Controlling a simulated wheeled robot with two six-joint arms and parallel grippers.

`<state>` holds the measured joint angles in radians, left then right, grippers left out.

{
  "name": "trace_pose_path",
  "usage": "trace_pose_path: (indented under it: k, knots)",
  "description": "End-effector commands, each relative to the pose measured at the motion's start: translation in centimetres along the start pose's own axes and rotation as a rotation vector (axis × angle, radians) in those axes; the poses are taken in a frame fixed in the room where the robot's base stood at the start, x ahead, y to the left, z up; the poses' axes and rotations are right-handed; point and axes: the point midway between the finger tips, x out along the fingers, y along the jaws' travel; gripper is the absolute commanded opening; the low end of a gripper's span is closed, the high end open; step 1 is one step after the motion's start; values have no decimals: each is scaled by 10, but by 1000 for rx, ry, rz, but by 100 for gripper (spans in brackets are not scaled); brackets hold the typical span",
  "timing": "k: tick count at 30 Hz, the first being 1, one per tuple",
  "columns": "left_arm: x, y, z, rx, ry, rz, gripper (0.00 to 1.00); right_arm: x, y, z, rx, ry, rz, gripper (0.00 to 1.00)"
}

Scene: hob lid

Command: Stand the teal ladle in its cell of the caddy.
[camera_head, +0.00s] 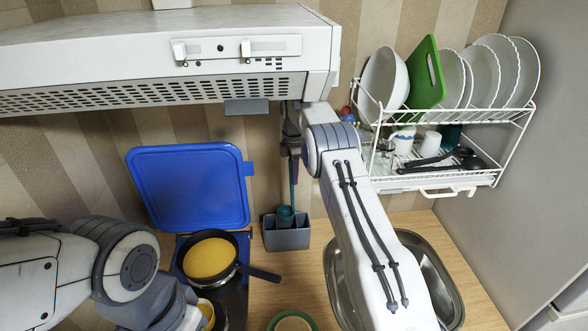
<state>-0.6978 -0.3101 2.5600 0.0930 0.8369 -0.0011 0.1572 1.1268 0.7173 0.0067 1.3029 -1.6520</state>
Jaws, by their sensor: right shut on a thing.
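The teal ladle (286,213) hangs upright below my right gripper (291,150), handle up and bowl down. The right gripper is shut on the upper part of its handle, in front of the wall under the hood. The grey caddy (287,240) stands on the counter and shows open cells at its top. The ladle's bowl is at the caddy's top, over or partly in a cell; I cannot tell how deep. My left arm is at the lower left; its gripper fingers do not show.
The range hood (180,55) hangs above. The raised blue lid (190,187) and a pan of yellow food (209,258) are left of the caddy. The sink (430,275) and a dish rack (455,180) are to the right. A green-rimmed round item (292,318) sits in front.

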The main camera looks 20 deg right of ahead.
Motion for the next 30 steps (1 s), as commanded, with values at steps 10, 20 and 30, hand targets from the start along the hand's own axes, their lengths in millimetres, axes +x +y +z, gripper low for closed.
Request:
trace_pose_path:
  k: [10, 20, 30]
  knots:
    - [0, 0, 0, 0, 0, 0, 50, 29, 0, 1, 1, 0, -1, 0]
    - [12, -1, 0, 0, 0, 0, 50, 57, 0, 1, 1, 0, 0, 0]
    - [28, -2, 1, 1, 1, 0, 50, 85, 0, 1, 1, 0, 0, 0]
